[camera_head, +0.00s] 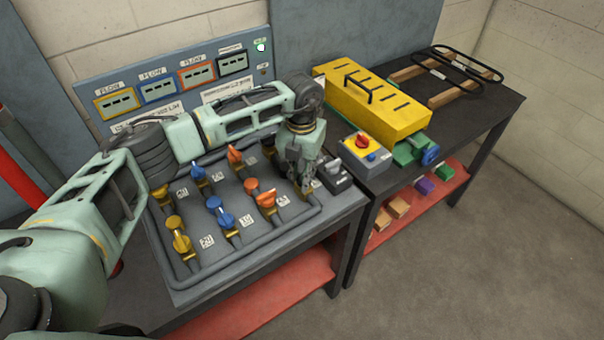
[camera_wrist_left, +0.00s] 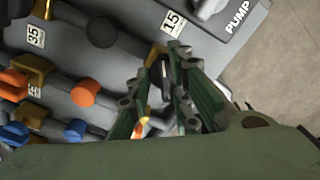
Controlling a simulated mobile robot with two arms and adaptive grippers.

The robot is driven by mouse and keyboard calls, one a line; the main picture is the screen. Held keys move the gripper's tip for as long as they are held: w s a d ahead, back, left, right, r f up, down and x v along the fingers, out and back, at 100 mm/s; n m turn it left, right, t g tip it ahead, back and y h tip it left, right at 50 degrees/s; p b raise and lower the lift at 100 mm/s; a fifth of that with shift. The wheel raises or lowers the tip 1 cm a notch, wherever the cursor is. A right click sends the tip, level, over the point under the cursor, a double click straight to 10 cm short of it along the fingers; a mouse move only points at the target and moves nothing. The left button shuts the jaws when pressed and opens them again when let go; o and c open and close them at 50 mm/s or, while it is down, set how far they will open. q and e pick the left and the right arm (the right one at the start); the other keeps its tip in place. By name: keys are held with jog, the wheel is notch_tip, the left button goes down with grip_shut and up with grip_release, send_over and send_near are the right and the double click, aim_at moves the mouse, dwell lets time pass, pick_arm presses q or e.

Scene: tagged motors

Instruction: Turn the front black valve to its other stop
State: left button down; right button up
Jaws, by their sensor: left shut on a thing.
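The front black valve (camera_wrist_left: 166,76) shows in the left wrist view as a dark handle on a brass body, beside a tag reading 15. My left gripper (camera_wrist_left: 168,62) is shut on its handle, with one green finger on each side. In the head view my left gripper (camera_head: 304,184) points down at the right end of the front valve row and hides most of this valve. The handle's exact angle is hard to tell. My right gripper is not in view.
The front orange valve (camera_head: 262,195) stands close left of the gripper, with blue (camera_head: 217,208) and yellow (camera_head: 176,228) valves beyond. The back black valve (camera_wrist_left: 102,32) is nearby. A pump switch box (camera_head: 335,176) sits close right.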

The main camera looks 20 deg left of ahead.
pick_arm(q)
jog(key=n, duration=0.5)
jog(key=shift+s+n+b, duration=0.1)
jog(key=shift+n+b, duration=0.2)
jog(key=shift+b, duration=0.05)
jog(key=n, duration=0.3)
jog(key=shift+n, duration=0.4)
jog(key=shift+s+d+n, duration=0.1)
jog(key=shift+n, duration=0.8)
jog(key=c, duration=1.6)
grip_release()
